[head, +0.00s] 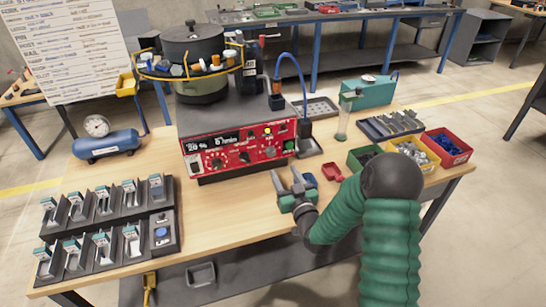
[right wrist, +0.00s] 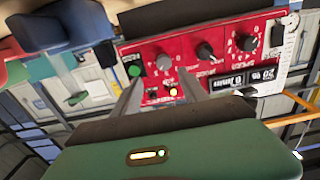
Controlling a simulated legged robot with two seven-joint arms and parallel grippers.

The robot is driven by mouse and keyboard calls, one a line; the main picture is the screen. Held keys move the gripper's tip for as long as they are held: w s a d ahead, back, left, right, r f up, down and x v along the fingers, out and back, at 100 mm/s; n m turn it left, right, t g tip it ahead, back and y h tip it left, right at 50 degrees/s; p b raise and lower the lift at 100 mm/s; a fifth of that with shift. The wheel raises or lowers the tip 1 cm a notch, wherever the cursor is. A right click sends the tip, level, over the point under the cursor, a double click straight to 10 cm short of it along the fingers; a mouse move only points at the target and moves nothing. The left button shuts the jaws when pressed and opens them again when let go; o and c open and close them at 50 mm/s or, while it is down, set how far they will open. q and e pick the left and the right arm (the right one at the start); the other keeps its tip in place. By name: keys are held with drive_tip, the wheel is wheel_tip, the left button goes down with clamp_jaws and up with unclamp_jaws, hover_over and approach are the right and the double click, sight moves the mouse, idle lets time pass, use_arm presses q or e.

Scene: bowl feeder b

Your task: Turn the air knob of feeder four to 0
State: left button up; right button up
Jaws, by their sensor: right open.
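The feeder's red control panel (head: 240,146) faces me at the middle of the table. Its lower row shows a dial knob (head: 218,162), a black knob (head: 244,157), a grey knob (head: 269,152) and a green button (head: 289,145). I cannot read which knob is the air knob. The right wrist view shows the panel upside down, with the grey knob (right wrist: 163,61) beyond and between the fingers. My right gripper (head: 288,180) is open and empty, in front of the panel's right part, apart from the knobs. My left gripper is not in view.
A black bowl (head: 190,42) sits above the panel. A red scoop (head: 332,172), a green bin (head: 364,158) and more bins stand to the right. Black racks (head: 105,240) fill the front left. Bare wood (head: 215,215) lies in front of the panel.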

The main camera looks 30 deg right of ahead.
sight(272, 154)
drive_tip(key=w, duration=0.6)
drive_tip(key=shift+w+a+r, duration=0.25)
drive_tip(key=shift+a+r, duration=0.1)
drive_tip(key=shift+r, duration=0.05)
drive_tip(key=w+d, duration=0.2)
drive_tip(key=shift+w+d+f, duration=0.25)
drive_tip(key=shift+d+f, duration=0.05)
drive_tip(key=shift+f, duration=0.05)
drive_tip(key=shift+d+f, duration=0.1)
drive_tip(key=shift+d, duration=0.05)
drive_tip(key=shift+a+r, duration=0.2)
drive_tip(key=shift+a, duration=0.1)
drive_tip(key=shift+c, duration=0.3)
drive_tip(key=shift+a+r, duration=0.15)
drive_tip(key=shift+a, duration=0.25)
drive_tip(key=c, duration=0.5)
drive_tip(key=shift+c, duration=1)
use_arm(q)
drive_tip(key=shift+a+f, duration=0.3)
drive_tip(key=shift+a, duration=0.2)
use_arm(e)
drive_tip(key=shift+d, duration=0.3)
clamp_jaws()
